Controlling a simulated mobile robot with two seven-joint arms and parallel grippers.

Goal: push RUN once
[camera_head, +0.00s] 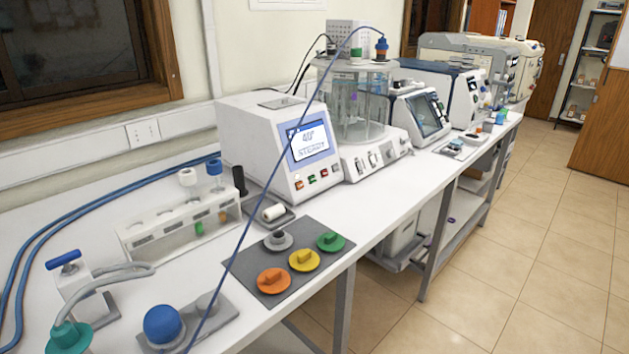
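A white boxy instrument (252,141) with a blue and white screen (308,142) stands on the bench left of centre. A row of several small coloured buttons (311,179) sits below its screen. The labels are too small to read, so I cannot tell which button, here or on another device, is RUN. A thin blue tube (288,140) crosses in front of this instrument. Neither my left nor my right gripper is in view.
A glass bath unit (362,105) and more instruments (422,112) line the bench to the right. In front lie a grey mat (248,263) with coloured knobs, a tube rack (160,238) and a blue ball-topped device (163,324). The tiled floor (500,240) at right is clear.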

